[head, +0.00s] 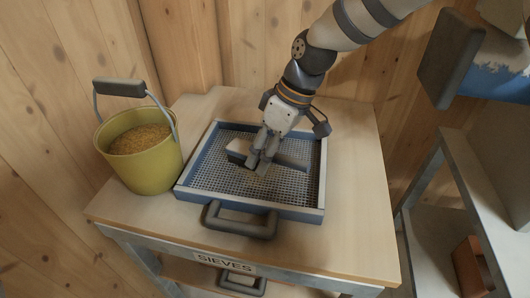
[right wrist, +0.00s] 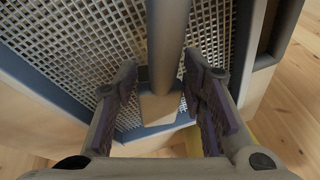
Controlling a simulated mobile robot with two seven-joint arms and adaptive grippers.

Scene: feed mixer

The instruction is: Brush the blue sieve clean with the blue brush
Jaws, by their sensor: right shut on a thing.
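The blue sieve (head: 183,186), a square frame with pale rims and metal mesh, lies flat on the table with its dark handle towards the front. Its mesh (right wrist: 70,40) also fills the upper part of the right wrist view. My right gripper (head: 260,160) is over the middle of the sieve, shut on the brush. The brush's grey-blue handle (head: 292,161) sticks out to the right, and a pale and dark block (head: 240,147) shows on the left. In the right wrist view the handle (right wrist: 167,40) runs between the fingers. Whether bristles touch the mesh is hidden. My left gripper is not in view.
A yellow bucket (head: 150,170) of grain, its handle raised, stands left of the sieve on the wooden table (head: 350,190). A label reading SIEVES (head: 225,263) is on the front edge. The table's right side is clear. Shelving (head: 470,180) stands at the right.

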